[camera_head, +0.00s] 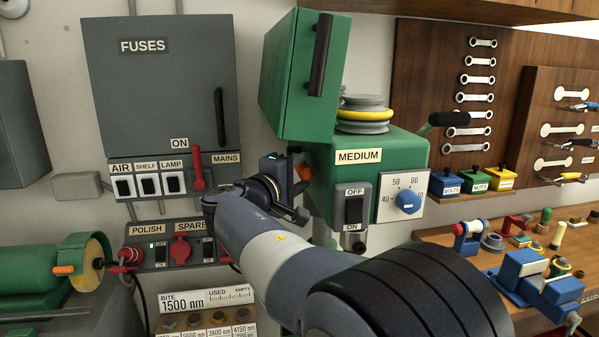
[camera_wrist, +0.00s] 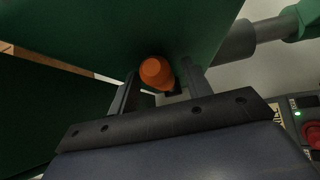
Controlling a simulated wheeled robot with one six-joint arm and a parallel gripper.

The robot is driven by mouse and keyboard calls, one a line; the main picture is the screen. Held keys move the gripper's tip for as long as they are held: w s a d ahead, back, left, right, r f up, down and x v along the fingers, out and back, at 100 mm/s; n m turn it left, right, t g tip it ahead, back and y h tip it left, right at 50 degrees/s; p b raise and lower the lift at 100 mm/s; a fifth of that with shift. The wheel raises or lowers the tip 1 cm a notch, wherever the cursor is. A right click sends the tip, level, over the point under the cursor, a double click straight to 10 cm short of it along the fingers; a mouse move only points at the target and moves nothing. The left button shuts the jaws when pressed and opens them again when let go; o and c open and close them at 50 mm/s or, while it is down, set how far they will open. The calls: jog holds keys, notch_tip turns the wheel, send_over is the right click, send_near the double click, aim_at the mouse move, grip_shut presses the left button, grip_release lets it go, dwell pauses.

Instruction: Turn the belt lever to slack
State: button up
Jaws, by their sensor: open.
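A lever with an orange knob (camera_head: 303,172) sticks out from the left side of the green drill head (camera_head: 385,147); I take it for the belt lever. In the wrist view the orange knob (camera_wrist: 155,71) shows end-on between the two fingers of my gripper (camera_wrist: 158,80). The fingers are open, one on each side of the knob, with gaps visible. I cannot tell how deep the knob sits between them. In the head view my arm hides most of the lever. No slack or tight mark is readable.
The green belt cover (camera_head: 300,75) stands open above the knob, beside the stepped pulley (camera_head: 364,112). A black-handled lever (camera_head: 449,119) is on the right. The grey fuse box (camera_head: 160,85) and switch panel (camera_head: 160,250) are at left. Green machine surfaces crowd my gripper.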

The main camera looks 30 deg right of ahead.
jog(key=shift+c, duration=0.2)
grip_shut()
jog(key=shift+f+b, duration=0.2)
jog(key=shift+b, duration=0.2)
